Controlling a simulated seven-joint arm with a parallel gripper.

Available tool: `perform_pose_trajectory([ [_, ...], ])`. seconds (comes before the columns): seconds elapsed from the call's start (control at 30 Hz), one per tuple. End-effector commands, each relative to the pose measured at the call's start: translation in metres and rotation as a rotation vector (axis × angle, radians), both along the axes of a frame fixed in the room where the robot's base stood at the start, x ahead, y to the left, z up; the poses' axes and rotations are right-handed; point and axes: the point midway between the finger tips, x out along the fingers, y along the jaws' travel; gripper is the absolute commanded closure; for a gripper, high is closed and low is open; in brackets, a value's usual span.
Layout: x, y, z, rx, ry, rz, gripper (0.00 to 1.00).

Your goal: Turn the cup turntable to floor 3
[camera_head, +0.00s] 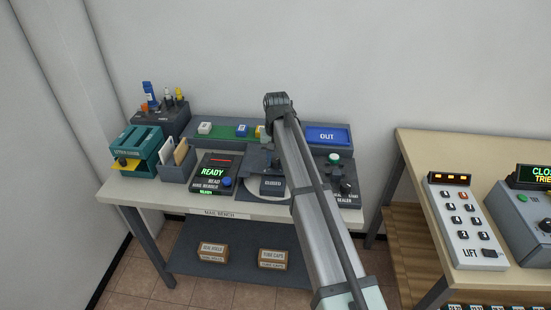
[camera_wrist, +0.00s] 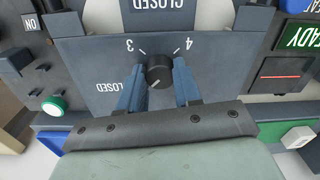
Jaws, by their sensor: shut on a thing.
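In the wrist view, a round black knob (camera_wrist: 159,70) stands on a dark grey panel (camera_wrist: 90,60). The panel carries the marks 3 (camera_wrist: 129,45), 4 (camera_wrist: 190,43) and CLOSED (camera_wrist: 110,87), upside down in this view. A pale line on the knob seems to point to the lower left, toward CLOSED. My gripper (camera_wrist: 159,80) has one blue finger on each side of the knob and is shut on it. A larger CLOSED plate (camera_wrist: 160,5) shows at the top edge. In the head view my arm hides the knob and most of the turntable unit (camera_head: 254,160).
On the mail bench (camera_head: 150,190), a READY panel (camera_head: 213,172) stands left of the unit and a sealer (camera_head: 340,180) right. A blue OUT tray (camera_head: 328,136) lies behind. A second table at right holds a lift keypad (camera_head: 463,222).

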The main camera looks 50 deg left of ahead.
Motion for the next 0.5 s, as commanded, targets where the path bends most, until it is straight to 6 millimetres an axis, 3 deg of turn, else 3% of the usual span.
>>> perform_pose_trajectory([
  [0.5,-0.0002,0.0,0.0001,0.001,0.001,-0.105,1.0],
])
